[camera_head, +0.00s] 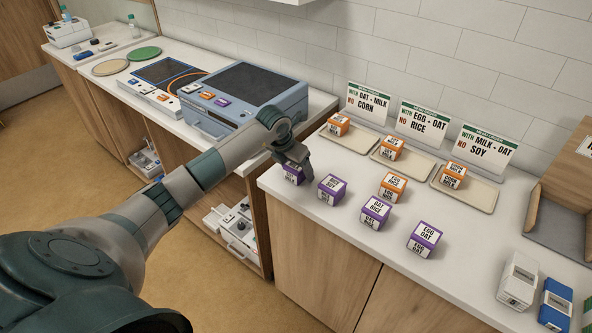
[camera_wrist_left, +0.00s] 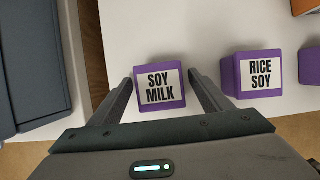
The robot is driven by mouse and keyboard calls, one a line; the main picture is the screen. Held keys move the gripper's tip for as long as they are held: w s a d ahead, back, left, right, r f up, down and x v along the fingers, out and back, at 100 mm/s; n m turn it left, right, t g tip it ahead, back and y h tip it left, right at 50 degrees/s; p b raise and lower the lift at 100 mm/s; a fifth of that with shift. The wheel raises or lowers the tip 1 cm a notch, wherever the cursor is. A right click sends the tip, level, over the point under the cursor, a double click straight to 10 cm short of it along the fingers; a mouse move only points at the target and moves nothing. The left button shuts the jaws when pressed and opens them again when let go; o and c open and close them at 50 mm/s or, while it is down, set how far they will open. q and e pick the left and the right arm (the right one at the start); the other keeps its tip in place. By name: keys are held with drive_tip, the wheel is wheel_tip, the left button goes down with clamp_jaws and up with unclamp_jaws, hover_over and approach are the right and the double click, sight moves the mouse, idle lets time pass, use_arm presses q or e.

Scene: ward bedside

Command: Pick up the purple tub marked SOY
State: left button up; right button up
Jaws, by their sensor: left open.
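A purple tub (camera_wrist_left: 160,102) with a white label reading SOY MILK lies between the open fingers of my left gripper (camera_wrist_left: 161,80) in the left wrist view. In the head view this tub (camera_head: 292,179) stands at the counter's left end, partly hidden by my left gripper (camera_head: 294,162) just above it. I cannot tell whether the fingers touch it. A second purple tub (camera_head: 331,188), marked RICE SOY, stands just to its right; it also shows in the left wrist view (camera_wrist_left: 262,92). My right gripper is not in view.
Purple tubs marked OAT RICE (camera_head: 375,212) and EGG OAT (camera_head: 425,238) stand further right. An orange tub (camera_head: 392,187) stands behind them. Trays (camera_head: 350,140) with orange tubs and sign cards line the back. A blue-grey case (camera_head: 245,100) sits on the left counter, across a gap.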

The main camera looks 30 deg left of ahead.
use_arm(q)
drive_tip(key=c, duration=1.3)
drive_tip(key=shift+o, duration=0.2)
drive_tip(key=shift+r, duration=0.1)
drive_tip(key=shift+r+b, duration=0.35)
drive_tip(key=shift+b, duration=0.05)
wheel_tip(320, 180, up, 3)
drive_tip(key=shift+d+r+b, duration=0.15)
drive_tip(key=shift+b, duration=0.95)
drive_tip(key=d+r+b, duration=0.1)
drive_tip(key=d+r, duration=0.1)
drive_tip(key=d, duration=0.1)
drive_tip(key=d+r+b, duration=0.1)
drive_tip(key=d+r, duration=0.1)
drive_tip(key=d, duration=0.1)
drive_tip(key=d+r+b, duration=0.1)
drive_tip(key=d+r, duration=0.1)
drive_tip(key=d, duration=0.2)
drive_tip(key=shift+s+d+b, duration=0.1)
drive_tip(key=shift+s+b, duration=0.3)
drive_tip(key=shift+s+d+r, duration=0.1)
drive_tip(key=shift+d+r, duration=0.35)
drive_tip(key=shift+d, duration=0.15)
